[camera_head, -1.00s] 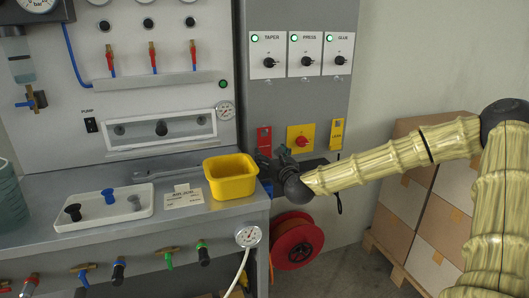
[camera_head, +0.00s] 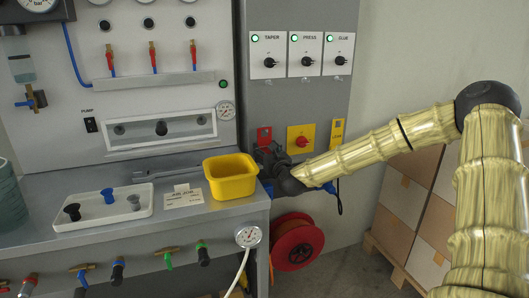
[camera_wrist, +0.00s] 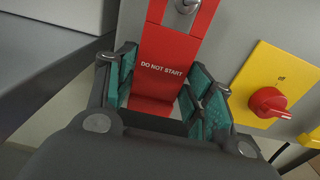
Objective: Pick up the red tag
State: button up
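The red tag (camera_wrist: 163,68) hangs on the grey cabinet front from a metal hook and reads "DO NOT START". In the head view the top of the red tag (camera_head: 264,135) shows, and its lower part is hidden behind my gripper (camera_head: 268,160). In the wrist view my gripper (camera_wrist: 163,85) is open, with one teal-padded finger on each side of the tag. A gap shows between the tag and the right finger; whether the left finger touches it I cannot tell.
A yellow plate with a red knob (camera_wrist: 267,101) is close right of my gripper. A yellow tag (camera_head: 337,131) hangs further right. A yellow bin (camera_head: 232,188) stands on the bench edge at left. A red hose reel (camera_head: 294,250) is below.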

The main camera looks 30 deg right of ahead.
jog(key=c, duration=0.3)
jog(key=shift+r, duration=0.7)
jog(key=shift+s+a, duration=0.1)
jog(key=shift+s, duration=0.25)
jog(key=shift+p+v, duration=2.35)
jog(key=shift+v, duration=6.25)
jog(key=shift+a+r, duration=0.1)
